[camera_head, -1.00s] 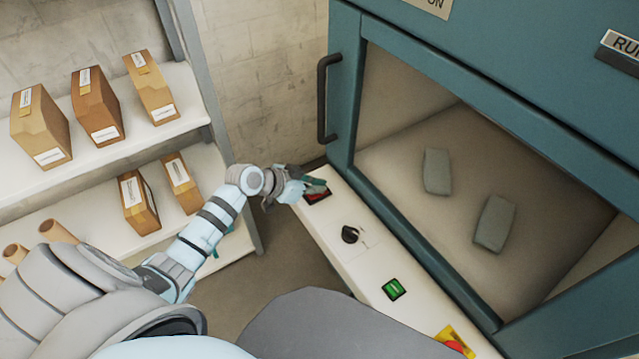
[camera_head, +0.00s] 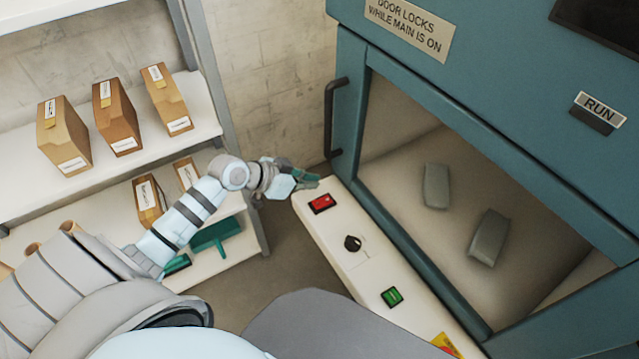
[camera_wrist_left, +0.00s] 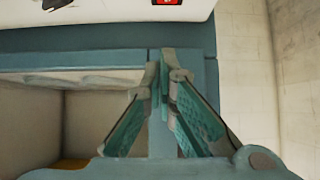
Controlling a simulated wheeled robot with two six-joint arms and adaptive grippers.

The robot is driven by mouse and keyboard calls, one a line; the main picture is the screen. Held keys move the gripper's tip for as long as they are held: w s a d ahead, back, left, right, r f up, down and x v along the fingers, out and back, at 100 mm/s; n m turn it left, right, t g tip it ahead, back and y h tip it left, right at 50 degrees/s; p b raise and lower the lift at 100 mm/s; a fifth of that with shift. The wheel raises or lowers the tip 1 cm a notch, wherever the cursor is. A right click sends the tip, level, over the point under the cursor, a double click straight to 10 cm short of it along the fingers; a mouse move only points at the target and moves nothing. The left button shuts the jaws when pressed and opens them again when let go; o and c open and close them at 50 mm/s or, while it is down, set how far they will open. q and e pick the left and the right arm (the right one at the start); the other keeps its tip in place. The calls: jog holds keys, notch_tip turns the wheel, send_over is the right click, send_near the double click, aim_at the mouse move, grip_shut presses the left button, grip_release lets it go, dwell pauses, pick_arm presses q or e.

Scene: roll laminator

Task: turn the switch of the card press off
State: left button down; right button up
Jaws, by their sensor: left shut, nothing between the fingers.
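The teal machine (camera_head: 345,110) has a white control panel (camera_head: 335,222) along its lower front. The panel carries a red rocker switch (camera_head: 322,203), a black rotary knob (camera_head: 352,243) and a green rocker switch (camera_head: 392,297). The frames do not show which one is called the press's switch. My left gripper (camera_head: 308,180) is shut and empty, just above and left of the red switch, apart from it in the picture. In the left wrist view its fingers (camera_wrist_left: 165,78) meet at the tips, and the red switch (camera_wrist_left: 167,2) shows at the top edge. My right gripper is out of view.
A black door handle (camera_head: 330,118) stands close behind my left gripper. A sign reads "DOOR LOCKS WHILE MAIN IS ON" (camera_head: 408,26). Two grey blocks (camera_head: 436,186) lie behind the window. Shelves with boxes (camera_head: 118,117) stand left. A yellow label (camera_head: 446,345) is at the panel's near end.

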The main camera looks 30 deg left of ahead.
pick_arm(q)
jog(key=v, duration=0.3)
jog(key=shift+r+p, duration=0.3)
jog(key=shift+r, duration=0.25)
